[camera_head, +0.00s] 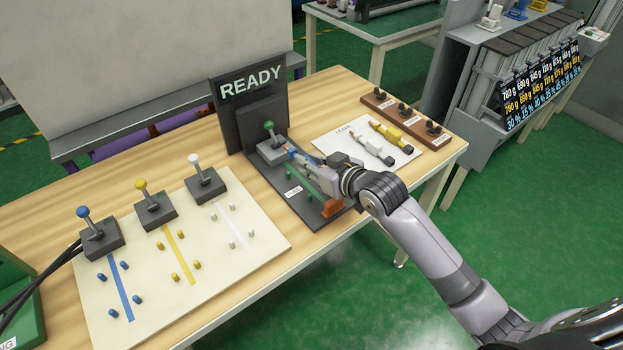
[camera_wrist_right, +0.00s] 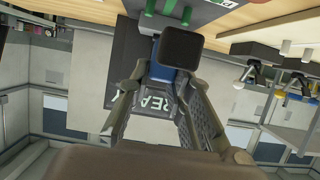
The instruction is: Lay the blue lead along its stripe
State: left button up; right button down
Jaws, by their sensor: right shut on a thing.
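My right gripper (camera_head: 298,160) reaches over the dark test board (camera_head: 262,183) under the READY sign. It is shut on the blue lead (camera_head: 291,151), mostly hidden by the fingers. In the right wrist view the lead's blue body (camera_wrist_right: 160,74) with a black end sits between the fingers (camera_wrist_right: 168,95). The blue stripe (camera_head: 121,290) runs across the cream board (camera_head: 190,262) at the left, with blue pegs (camera_head: 126,265) on both sides and a blue-knobbed lever clamp (camera_head: 100,240) at its far end. My left gripper is not in view.
A yellow stripe (camera_head: 178,256) and a white stripe (camera_head: 233,226) have their own pegs and lever clamps. A white sheet (camera_head: 340,128) holds a yellow lead (camera_head: 392,136) and a white lead (camera_head: 373,152). A green-knobbed lever (camera_head: 269,135) stands on the test board. A green box (camera_head: 22,295) is at the left.

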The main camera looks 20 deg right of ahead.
send_over(312, 190)
notch_tip(312, 190, down, 4)
jog(key=shift+f, duration=0.1)
jog(key=shift+w+f, duration=0.1)
jog(key=shift+f, duration=0.4)
jog(key=shift+f, duration=0.15)
jog(key=c, duration=1.5)
grip_release()
jog(key=shift+o, duration=0.2)
jog(key=shift+r, duration=0.2)
jog(key=v, duration=1.2)
